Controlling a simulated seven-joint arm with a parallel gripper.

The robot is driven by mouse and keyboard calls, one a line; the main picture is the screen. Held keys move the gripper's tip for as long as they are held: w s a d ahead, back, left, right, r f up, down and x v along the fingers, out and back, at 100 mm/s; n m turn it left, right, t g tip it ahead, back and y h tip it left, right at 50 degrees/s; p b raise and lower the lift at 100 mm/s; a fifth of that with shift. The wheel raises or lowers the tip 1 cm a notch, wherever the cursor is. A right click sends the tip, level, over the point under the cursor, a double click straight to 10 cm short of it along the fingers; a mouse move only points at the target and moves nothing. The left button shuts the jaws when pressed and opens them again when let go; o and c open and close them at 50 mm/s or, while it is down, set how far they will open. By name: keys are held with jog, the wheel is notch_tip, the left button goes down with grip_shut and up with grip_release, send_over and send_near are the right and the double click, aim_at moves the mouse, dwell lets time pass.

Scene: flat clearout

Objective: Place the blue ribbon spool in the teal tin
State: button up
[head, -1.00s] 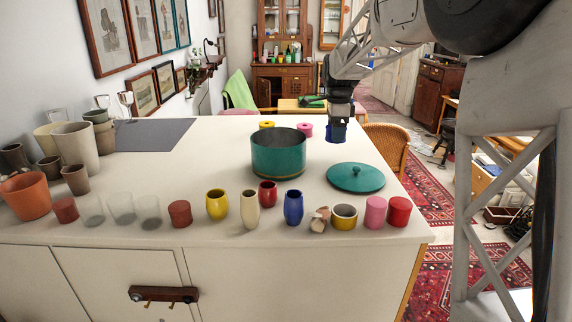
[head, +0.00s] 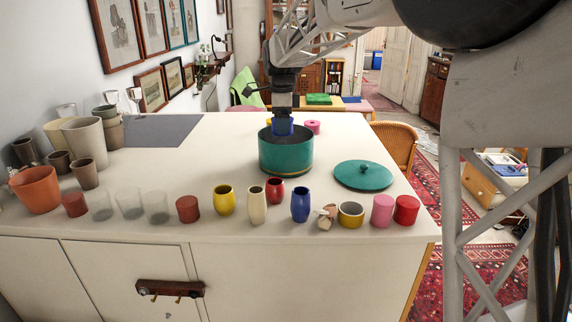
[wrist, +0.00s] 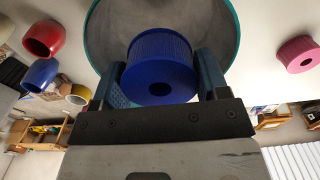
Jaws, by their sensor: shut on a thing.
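The teal tin (head: 285,155) stands open on the white counter, and its rim also shows in the wrist view (wrist: 97,40). Its teal lid (head: 362,176) lies on the counter to its right. My gripper (head: 283,122) is over the tin's mouth. It is shut on the blue ribbon spool (wrist: 158,62), which sits between the two fingers in the wrist view. In the head view the blue spool (head: 283,127) shows under the gripper at the tin's opening, its lower part hidden by the near wall.
A pink spool (head: 312,127) and a mostly hidden yellow spool stand behind the tin. Several cups, vases and cylinders line the counter's front, including a blue vase (head: 300,205) and a red cup (head: 274,190). Grey and terracotta pots (head: 36,190) crowd the left.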

dwell(0.3)
jog(key=shift+f, duration=3.15)
jog(key=shift+f, duration=0.1)
jog(key=shift+f, duration=1.75)
jog(key=shift+f, duration=0.1)
jog(key=o, duration=0.9)
notch_tip(320, 180, up, 12)
jog(key=shift+r, duration=0.1)
